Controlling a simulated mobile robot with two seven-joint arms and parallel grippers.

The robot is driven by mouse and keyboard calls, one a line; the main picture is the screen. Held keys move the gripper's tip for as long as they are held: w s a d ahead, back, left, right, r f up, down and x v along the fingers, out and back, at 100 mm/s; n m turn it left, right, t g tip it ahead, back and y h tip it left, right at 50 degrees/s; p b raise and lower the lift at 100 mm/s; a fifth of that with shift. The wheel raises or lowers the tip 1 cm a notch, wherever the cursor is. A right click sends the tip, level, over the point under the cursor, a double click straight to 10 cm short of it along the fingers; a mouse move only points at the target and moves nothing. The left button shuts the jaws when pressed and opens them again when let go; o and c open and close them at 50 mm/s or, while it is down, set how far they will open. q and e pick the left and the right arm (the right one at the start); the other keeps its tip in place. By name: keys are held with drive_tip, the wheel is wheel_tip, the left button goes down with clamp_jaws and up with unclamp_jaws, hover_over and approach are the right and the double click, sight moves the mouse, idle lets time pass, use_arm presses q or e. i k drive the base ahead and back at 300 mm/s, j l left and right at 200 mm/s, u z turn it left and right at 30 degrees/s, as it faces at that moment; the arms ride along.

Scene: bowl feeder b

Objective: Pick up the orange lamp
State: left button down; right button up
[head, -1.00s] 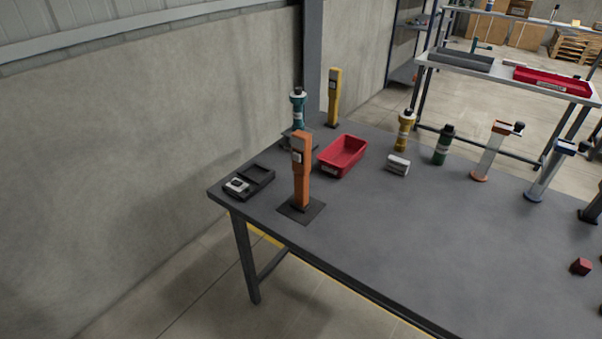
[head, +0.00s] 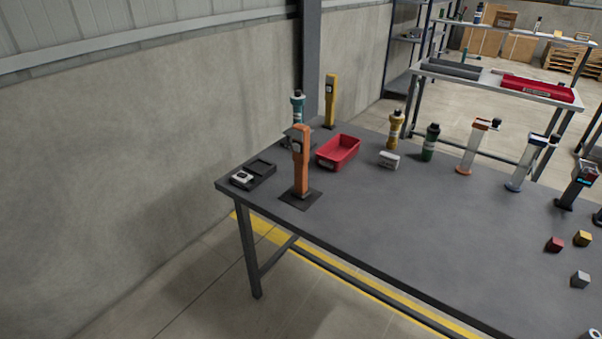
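An amber-orange cylinder with a dark top and a pale band (head: 395,130), shaped like a hand lamp, stands upright toward the back of the dark table (head: 400,220). An orange upright post (head: 301,165) with a small pale panel stands on a flat dark square base near the table's left front edge. I cannot tell for sure which of the two is the orange lamp. Neither gripper is in view.
A red bin (head: 338,153), a black tray (head: 254,174), a teal cylinder (head: 297,106), a yellow post (head: 330,100), a white box (head: 389,159) and a green cylinder (head: 431,142) stand around. Small cubes (head: 555,244) lie at right. The table's middle is clear.

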sight(300, 133)
drive_tip(key=k+z, duration=0.15)
drive_tip(key=z, duration=0.3)
drive_tip(key=k+z, duration=0.1)
drive_tip(key=z, duration=0.35)
drive_tip(key=j+z, duration=0.1)
drive_tip(key=z, duration=0.4)
drive_tip(key=j+z, duration=0.15)
drive_tip(key=z, duration=0.3)
drive_tip(key=j, duration=3.45)
